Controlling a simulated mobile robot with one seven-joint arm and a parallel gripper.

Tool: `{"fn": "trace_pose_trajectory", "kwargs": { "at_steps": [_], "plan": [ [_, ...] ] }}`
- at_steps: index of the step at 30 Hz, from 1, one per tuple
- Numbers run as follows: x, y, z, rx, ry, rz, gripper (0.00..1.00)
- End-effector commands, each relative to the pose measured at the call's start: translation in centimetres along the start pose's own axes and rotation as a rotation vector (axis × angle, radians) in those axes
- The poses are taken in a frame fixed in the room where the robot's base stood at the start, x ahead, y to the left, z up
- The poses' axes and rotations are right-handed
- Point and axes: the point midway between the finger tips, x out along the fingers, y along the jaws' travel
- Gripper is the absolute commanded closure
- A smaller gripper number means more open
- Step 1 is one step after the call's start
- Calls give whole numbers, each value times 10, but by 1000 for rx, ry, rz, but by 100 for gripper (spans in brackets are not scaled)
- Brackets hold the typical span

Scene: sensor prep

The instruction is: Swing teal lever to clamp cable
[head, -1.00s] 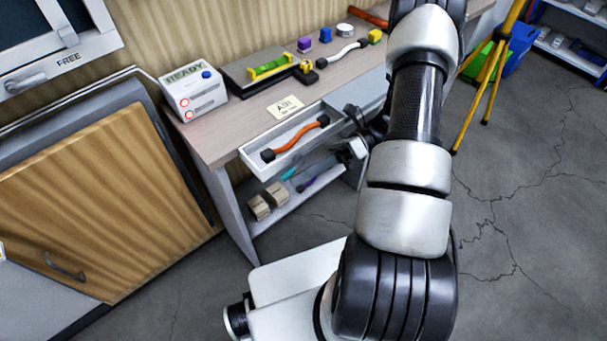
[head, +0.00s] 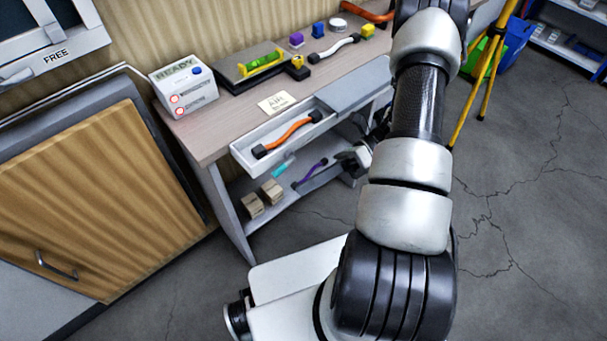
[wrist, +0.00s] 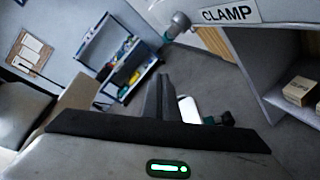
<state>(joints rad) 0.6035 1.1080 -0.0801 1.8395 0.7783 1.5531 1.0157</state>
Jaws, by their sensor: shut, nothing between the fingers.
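My gripper (head: 346,157) is shut and empty, low in front of the workbench and just right of the open drawer. Its dark fingers (wrist: 160,95) lie together in the wrist view. A grey knob-like fitting with a teal end, apparently the teal lever (wrist: 168,36), sits left of the CLAMP label (wrist: 231,13), apart from my fingers. A small teal piece (head: 283,168) shows below the drawer in the head view; I cannot tell if it is the same part. An orange cable with black ends (head: 287,134) lies in the drawer (head: 243,158). The clamp itself is not clear.
A READY box (head: 183,87) and several small parts stand on the bench top (head: 225,128). Brown boxes (head: 262,197) and a purple cable (head: 310,174) are on the lower shelf. A yellow tripod (head: 482,90) stands right. The floor in front is clear.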

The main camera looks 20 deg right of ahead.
Motion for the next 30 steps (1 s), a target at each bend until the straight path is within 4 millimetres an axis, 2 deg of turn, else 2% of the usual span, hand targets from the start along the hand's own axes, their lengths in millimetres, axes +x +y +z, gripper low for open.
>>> {"fn": "trace_pose_trajectory", "kwargs": {
  "at_steps": [1,3,9,12,18,30],
  "plan": [
    [-18,-2,3,-7,0,-12,100],
    [-35,-2,2,-7,0,-11,100],
    [-74,-4,1,-5,1,-9,100],
    [-86,-4,1,-6,1,-8,100],
    [-97,-4,0,-5,1,-7,100],
    [-97,-4,0,-5,1,-6,100]
  ]
}}
